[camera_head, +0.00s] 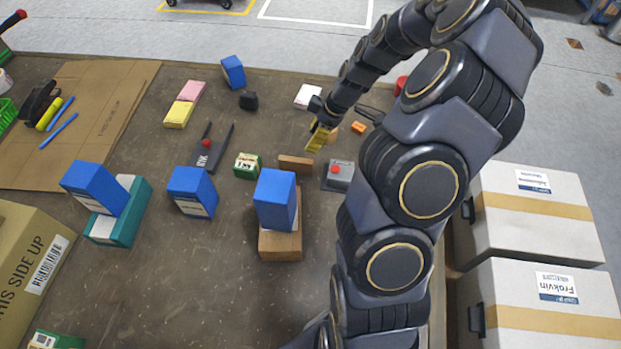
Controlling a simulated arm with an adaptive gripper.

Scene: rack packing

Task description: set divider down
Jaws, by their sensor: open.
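My gripper (318,137), with yellow fingers, is at the upper middle of the table in the head view. It is open, and I see nothing held in it. A small brown slat (295,163) lies just below and left of the fingers, apart from them; it may be the divider, but I cannot be sure. A wooden holder (281,246) has a blue box (275,198) on or in it. A teal holder (128,222) has another blue box (94,186) leaning over it. The insides of both holders are mostly hidden.
A grey box with a red button (338,178) and a green-and-white box (247,166) flank the slat. Another blue box (192,191) stands between the holders. Pink and yellow blocks (184,103) lie at the back left. White cartons (540,215) stand right. The front middle table is clear.

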